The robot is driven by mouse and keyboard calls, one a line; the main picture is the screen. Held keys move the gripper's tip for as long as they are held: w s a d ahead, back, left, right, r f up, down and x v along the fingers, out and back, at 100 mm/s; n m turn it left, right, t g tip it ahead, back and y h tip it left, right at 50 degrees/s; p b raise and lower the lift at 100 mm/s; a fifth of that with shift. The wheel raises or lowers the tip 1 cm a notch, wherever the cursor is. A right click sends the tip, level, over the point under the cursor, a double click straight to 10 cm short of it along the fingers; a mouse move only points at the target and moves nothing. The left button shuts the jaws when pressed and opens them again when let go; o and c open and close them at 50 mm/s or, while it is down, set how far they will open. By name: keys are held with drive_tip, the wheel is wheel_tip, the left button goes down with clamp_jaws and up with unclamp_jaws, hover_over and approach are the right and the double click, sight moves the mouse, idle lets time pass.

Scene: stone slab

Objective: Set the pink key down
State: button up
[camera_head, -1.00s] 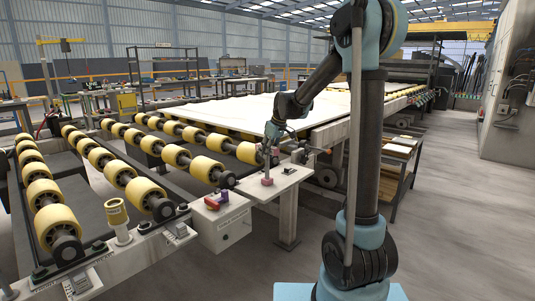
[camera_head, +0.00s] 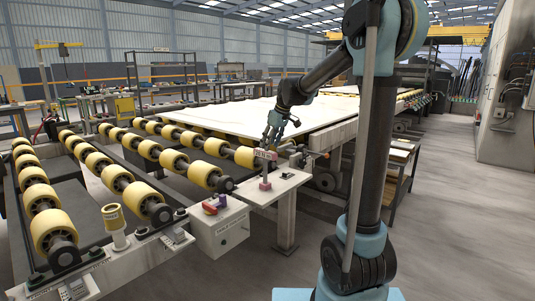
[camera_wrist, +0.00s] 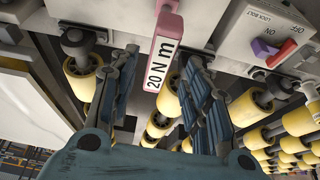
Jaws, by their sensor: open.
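My gripper (camera_head: 272,143) is just above and behind the key's top. In the wrist view my gripper (camera_wrist: 158,62) has its fingers spread apart, with the label end between the fingertips and a gap on each side. Its grip on the key is open.
A white switch box (camera_head: 220,230) with a red and purple switch (camera_head: 215,204) stands left of the plate. Yellow rollers (camera_head: 205,172) lie behind and left. A large white slab (camera_head: 250,112) lies beyond. A small dark item (camera_head: 287,175) sits on the plate's right.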

drive_tip(key=v, duration=0.4)
drive_tip(key=shift+r, duration=0.2)
drive_tip(key=shift+s+d, duration=0.35)
drive_tip(key=shift+s, duration=0.05)
drive_tip(key=s+d+f+m+h, duration=0.1)
drive_tip(key=s+d+f+m, duration=0.2)
drive_tip(key=s, duration=0.9)
drive_tip(key=s+d+f+m+h, duration=0.1)
drive_tip(key=s+d+f+m, duration=0.2)
drive_tip(key=s+d+f, duration=0.7)
drive_tip(key=s+d+f+m+h, duration=0.1)
drive_tip(key=s+d+f+m, duration=0.3)
drive_tip(key=s, duration=1.1)
drive_tip(key=d+f, duration=0.3)
drive_tip(key=f, duration=0.1)
drive_tip(key=shift+s+f+g, duration=0.15)
drive_tip(key=shift+f+g, duration=0.1)
drive_tip(key=shift+g, duration=0.05)
